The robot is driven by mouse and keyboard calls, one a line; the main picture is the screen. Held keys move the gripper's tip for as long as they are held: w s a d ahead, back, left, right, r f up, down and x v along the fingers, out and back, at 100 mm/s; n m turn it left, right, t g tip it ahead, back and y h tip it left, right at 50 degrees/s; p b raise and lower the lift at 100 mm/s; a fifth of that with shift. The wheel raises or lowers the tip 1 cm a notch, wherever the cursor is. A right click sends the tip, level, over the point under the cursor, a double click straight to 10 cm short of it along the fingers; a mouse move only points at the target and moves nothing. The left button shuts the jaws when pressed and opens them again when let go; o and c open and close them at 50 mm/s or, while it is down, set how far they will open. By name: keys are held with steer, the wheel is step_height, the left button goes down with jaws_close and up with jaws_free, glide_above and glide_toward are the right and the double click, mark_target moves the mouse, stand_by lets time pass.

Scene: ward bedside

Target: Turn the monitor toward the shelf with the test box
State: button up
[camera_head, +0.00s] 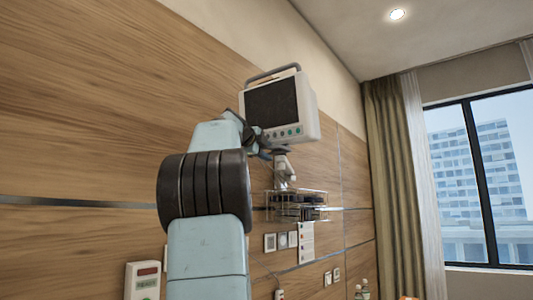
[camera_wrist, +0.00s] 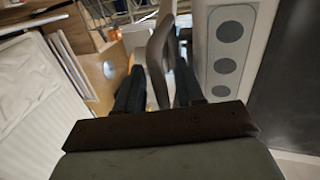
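The monitor (camera_head: 273,102) is a pale box with a dark screen, several small buttons below the screen and a carrying handle on top. It sits on a wall mount (camera_head: 284,168), with its screen facing left and toward me. In the wrist view, its pale edge with round grey buttons (camera_wrist: 228,65) and its dark screen (camera_wrist: 290,80) fill the right side.
A shelf-like wire basket (camera_head: 297,204) with dark items hangs below the monitor. I cannot identify a test box. Wall sockets (camera_head: 270,242) and a wall-mounted box (camera_head: 143,280) are lower down. A curtain (camera_head: 393,180) and window are at the right.

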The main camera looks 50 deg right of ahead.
steer(key=v, duration=1.3)
steer(key=shift+a, duration=0.4)
